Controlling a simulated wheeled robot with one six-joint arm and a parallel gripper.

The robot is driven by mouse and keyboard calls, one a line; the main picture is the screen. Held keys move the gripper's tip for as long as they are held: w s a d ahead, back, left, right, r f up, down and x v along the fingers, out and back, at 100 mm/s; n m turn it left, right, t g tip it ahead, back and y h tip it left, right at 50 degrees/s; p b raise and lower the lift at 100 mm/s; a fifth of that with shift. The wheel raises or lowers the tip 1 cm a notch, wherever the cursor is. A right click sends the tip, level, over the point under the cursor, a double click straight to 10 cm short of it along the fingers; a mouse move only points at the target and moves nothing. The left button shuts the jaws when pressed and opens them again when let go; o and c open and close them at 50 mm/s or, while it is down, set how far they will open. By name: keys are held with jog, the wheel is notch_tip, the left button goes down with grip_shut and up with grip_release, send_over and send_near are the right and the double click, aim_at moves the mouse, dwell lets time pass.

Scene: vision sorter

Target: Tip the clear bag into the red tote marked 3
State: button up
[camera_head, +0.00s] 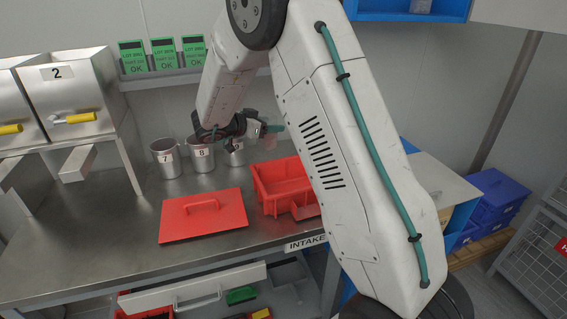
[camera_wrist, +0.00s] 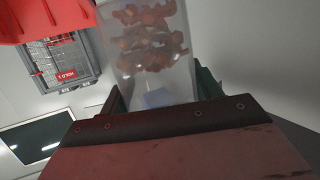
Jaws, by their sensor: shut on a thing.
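My gripper (camera_head: 268,129) is behind my arm link, above the back of the bench. In the wrist view its dark green fingers (camera_wrist: 160,96) are shut on the clear bag (camera_wrist: 128,75). The bag holds several copper-brown pieces, gathered at the end away from the fingers. In the head view the bag shows only faintly below the fingers. The red tote (camera_head: 262,196) is open on the bench, below and slightly right of the gripper. My arm hides its right side, and I see no number 3 on it. A red shape (camera_wrist: 40,20) fills the upper left of the wrist view.
A red lid (camera_head: 180,222) with a handle lies flat left of the tote. Metal cups (camera_head: 166,160), two marked 7 and 8, stand behind. A steel bin (camera_head: 72,100) marked 2 is at the left. Bare bench (camera_head: 90,235) lies at the front left.

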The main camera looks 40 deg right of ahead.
jog(key=shift+w, duration=0.25)
jog(key=shift+d, duration=0.1)
jog(key=shift+s, duration=0.1)
jog(key=shift+s+f+m+t, duration=0.3)
jog(key=shift+s+m, duration=0.25)
jog(key=shift+m, duration=0.15)
jog(key=shift+s+r+m+t, duration=0.4)
jog(key=shift+s+m, duration=0.25)
jog(key=shift+m, duration=0.05)
jog(key=s+m, duration=0.1)
jog(key=s+m+t, duration=0.1)
jog(key=s+m+b, duration=0.1)
jog(key=m, duration=0.1)
jog(key=shift+s+d+f+t, duration=0.2)
jog(key=shift+f+t, duration=0.15)
jog(key=shift+t, duration=0.05)
jog(key=shift+f+m+t, duration=0.3)
jog(key=shift+f+m, duration=0.3)
jog(key=shift+f, duration=0.35)
